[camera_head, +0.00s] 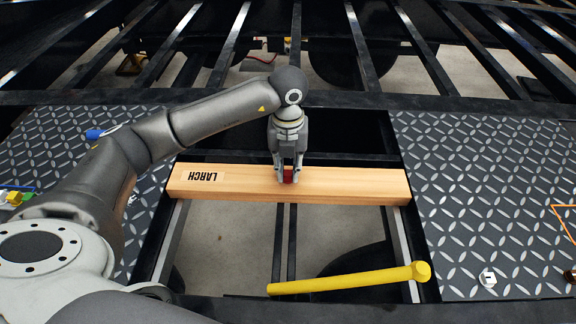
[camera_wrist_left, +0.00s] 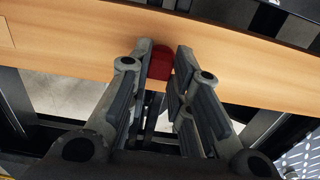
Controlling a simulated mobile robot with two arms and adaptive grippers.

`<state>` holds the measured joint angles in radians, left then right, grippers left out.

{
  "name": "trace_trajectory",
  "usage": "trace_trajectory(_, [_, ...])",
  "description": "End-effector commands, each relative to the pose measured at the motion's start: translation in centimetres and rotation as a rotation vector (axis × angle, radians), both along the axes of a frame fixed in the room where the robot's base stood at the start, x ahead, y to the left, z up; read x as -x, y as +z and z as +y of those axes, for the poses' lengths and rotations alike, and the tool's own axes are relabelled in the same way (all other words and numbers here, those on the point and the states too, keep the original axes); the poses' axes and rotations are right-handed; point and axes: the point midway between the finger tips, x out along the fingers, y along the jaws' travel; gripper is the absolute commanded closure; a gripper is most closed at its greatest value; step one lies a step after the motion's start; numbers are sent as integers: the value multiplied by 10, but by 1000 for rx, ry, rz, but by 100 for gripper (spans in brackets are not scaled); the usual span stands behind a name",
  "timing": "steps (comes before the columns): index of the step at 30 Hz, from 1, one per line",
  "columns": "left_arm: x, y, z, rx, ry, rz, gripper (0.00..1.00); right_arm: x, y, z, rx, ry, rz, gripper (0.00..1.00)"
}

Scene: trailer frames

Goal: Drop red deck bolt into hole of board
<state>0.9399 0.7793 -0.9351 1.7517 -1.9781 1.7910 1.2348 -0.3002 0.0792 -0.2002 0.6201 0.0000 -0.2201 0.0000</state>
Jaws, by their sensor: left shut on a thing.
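The wooden board (camera_head: 345,186), labelled LARCH, lies across the gap in the trailer frame between two diamond-plate panels. It also fills the upper part of the left wrist view (camera_wrist_left: 240,75). My left gripper (camera_head: 288,178) points down at the board near its middle and is shut on the red deck bolt (camera_head: 288,175). The red bolt shows between the fingertips in the left wrist view (camera_wrist_left: 162,62). The bolt's lower part and any hole under it are hidden, so I cannot tell whether it is in the hole. My right gripper is not in view.
A yellow bar (camera_head: 345,281) with a knobbed end lies across the frame in front of the board. Diamond-plate panels (camera_head: 490,190) flank the gap. A white nut-like piece (camera_head: 487,278) sits on the right panel. A blue item (camera_head: 97,133) lies on the left panel. Open gaps show between the dark beams.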

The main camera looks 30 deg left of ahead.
Motion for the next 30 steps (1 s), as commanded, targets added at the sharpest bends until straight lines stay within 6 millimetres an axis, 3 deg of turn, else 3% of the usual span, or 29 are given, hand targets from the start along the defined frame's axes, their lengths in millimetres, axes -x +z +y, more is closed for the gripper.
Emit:
trace_trajectory(2, [0, -3, 0, 0, 0, 0, 100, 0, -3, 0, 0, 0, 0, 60])
trace_trajectory(3, [0, -2, 0, 0, 0, 0, 77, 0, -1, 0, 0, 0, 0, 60])
trace_trajectory(8, [0, -2, 0, 0, 0, 0, 56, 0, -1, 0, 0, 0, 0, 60])
trace_trajectory(20, [0, 4, 0, 0, 0, -1, 56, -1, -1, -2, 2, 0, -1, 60])
trace_trajectory(23, [-1, 17, 0, 1, 0, -3, 56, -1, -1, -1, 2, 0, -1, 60])
trace_trajectory(30, [-1, 68, 0, 1, -1, -6, 56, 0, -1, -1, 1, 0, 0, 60])
